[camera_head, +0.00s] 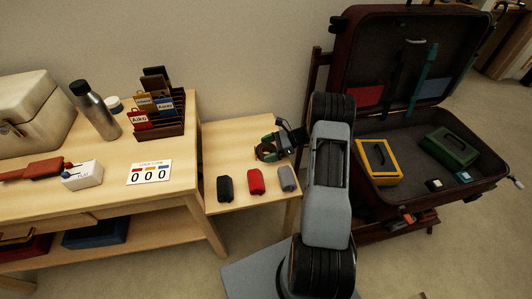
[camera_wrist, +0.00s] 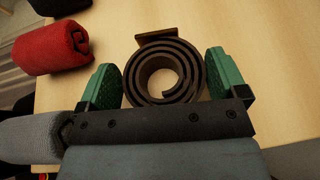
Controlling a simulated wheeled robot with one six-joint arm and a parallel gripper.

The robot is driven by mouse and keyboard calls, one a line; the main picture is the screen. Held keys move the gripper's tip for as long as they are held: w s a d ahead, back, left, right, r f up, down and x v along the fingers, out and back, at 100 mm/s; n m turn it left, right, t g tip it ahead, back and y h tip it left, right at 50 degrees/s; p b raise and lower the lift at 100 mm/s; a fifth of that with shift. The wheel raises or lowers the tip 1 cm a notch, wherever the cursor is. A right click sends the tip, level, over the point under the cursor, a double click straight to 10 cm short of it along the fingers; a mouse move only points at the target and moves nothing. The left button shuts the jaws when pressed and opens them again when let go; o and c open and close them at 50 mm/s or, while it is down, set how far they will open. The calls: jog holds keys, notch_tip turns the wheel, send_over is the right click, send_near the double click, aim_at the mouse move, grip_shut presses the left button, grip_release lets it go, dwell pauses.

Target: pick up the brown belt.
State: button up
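The brown belt (camera_wrist: 137,85) is rolled in a flat coil with its end piece at the far side. In the wrist view it lies on the pale wooden side table between my gripper's (camera_wrist: 164,82) two green fingertips. The fingers are spread wide, one on each side of the coil. Any slight contact at its edges is hard to make out. In the head view my gripper (camera_head: 268,147) is low over the back of the side table, and the belt (camera_head: 264,155) shows dark between the green fingers, partly hidden.
On the side table (camera_head: 238,135), a black roll (camera_head: 225,189), a red roll (camera_head: 256,181) and a grey roll (camera_head: 287,179) lie in front of the belt. The open suitcase (camera_head: 455,202) stands right, the higher table (camera_head: 110,180) left. A wall is behind.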

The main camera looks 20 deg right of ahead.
jog(key=c, duration=0.4)
jog(key=shift+r, duration=0.1)
jog(key=shift+c, duration=0.2)
